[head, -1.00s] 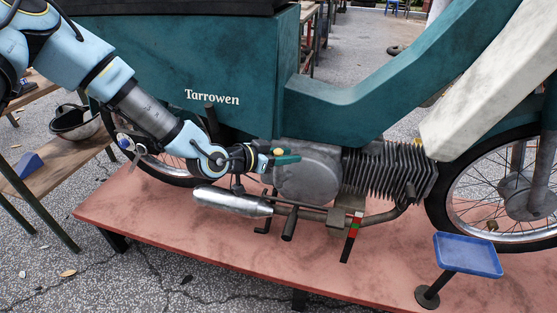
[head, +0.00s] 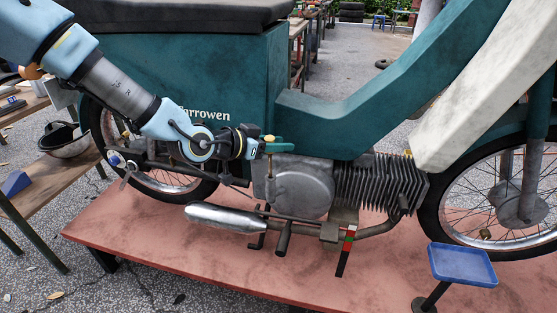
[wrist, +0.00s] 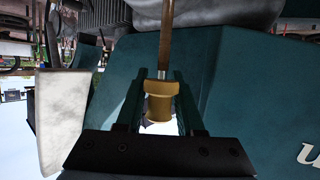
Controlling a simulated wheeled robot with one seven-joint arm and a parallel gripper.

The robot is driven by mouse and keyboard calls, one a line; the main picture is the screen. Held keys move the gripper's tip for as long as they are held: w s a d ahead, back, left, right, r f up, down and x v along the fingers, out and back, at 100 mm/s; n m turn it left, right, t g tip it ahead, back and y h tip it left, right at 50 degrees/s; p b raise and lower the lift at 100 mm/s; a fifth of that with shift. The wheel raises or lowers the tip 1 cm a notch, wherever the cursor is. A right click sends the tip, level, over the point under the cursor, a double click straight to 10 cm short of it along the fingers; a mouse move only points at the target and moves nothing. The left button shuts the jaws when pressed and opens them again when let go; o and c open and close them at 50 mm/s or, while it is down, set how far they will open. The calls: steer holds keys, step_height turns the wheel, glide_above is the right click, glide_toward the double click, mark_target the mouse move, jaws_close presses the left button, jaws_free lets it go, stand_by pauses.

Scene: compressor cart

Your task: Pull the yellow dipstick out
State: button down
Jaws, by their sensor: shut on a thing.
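My gripper (head: 278,147) is shut on the yellow dipstick cap (head: 269,138), just above the upper left of the grey engine case (head: 303,187). In the wrist view the yellow dipstick (wrist: 161,103) sits between my two teal fingers (wrist: 160,95). Its thin brown and silver rod (wrist: 166,45) runs from the cap toward the grey engine at the top. In the head view a short length of rod shows under the fingers. I cannot tell whether the rod's lower tip is inside the engine.
The teal moped body (head: 190,75) rises behind my gripper. The moped stands on a reddish platform (head: 170,255). A blue tray (head: 463,265) on a post stands at the front right, empty. A wooden bench (head: 60,175) with a bowl is at the left.

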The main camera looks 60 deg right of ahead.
steer(key=shift+r, duration=0.9)
step_height(320, 180, up, 10)
steer(key=p, duration=0.7)
stand_by(0.5)
stand_by(0.5)
